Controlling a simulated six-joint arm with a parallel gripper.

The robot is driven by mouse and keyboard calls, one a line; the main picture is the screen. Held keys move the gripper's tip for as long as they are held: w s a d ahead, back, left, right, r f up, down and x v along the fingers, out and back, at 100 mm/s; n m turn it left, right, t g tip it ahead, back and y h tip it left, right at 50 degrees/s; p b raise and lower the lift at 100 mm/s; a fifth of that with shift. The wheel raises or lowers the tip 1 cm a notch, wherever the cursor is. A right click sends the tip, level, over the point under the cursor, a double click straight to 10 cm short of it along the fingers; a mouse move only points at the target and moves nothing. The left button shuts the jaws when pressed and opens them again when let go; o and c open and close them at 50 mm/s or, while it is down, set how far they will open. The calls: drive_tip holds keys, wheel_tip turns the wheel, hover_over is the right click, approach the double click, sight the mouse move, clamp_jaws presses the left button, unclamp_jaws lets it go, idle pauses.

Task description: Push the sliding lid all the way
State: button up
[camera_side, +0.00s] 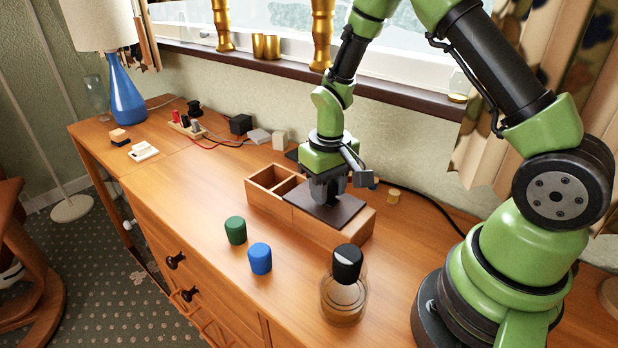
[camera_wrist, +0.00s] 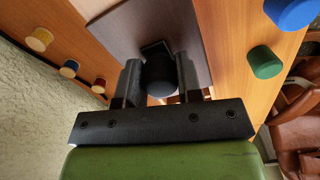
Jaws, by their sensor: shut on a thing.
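A long wooden box (camera_side: 268,197) stands on the dresser top. Its left end shows open compartments. A dark flat sliding lid (camera_side: 347,211) covers the rest toward the right end, and it also fills the middle of the wrist view (camera_wrist: 112,28). My gripper (camera_side: 328,197) points down over the lid. In the wrist view its two fingers (camera_wrist: 160,80) are on either side of a dark rounded knob (camera_wrist: 160,70) on the lid, shut on it. The fingertips' contact is partly hidden by the knob and fingers.
A green cylinder (camera_side: 235,230), a blue cylinder (camera_side: 260,258) and a glass jar with a black lid (camera_side: 344,295) stand in front of the box. A small yellow peg (camera_side: 393,195) stands behind it. Small blocks and wires lie at the back left. The front-left dresser top is clear.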

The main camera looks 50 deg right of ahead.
sight(335, 186)
drive_tip(key=shift+s, duration=0.8)
drive_tip(key=o, duration=0.9)
drive_tip(key=shift+o, duration=0.2)
drive_tip(key=shift+r, duration=0.1)
wheel_tip(335, 186, up, 9)
drive_tip(key=shift+r, duration=0.4)
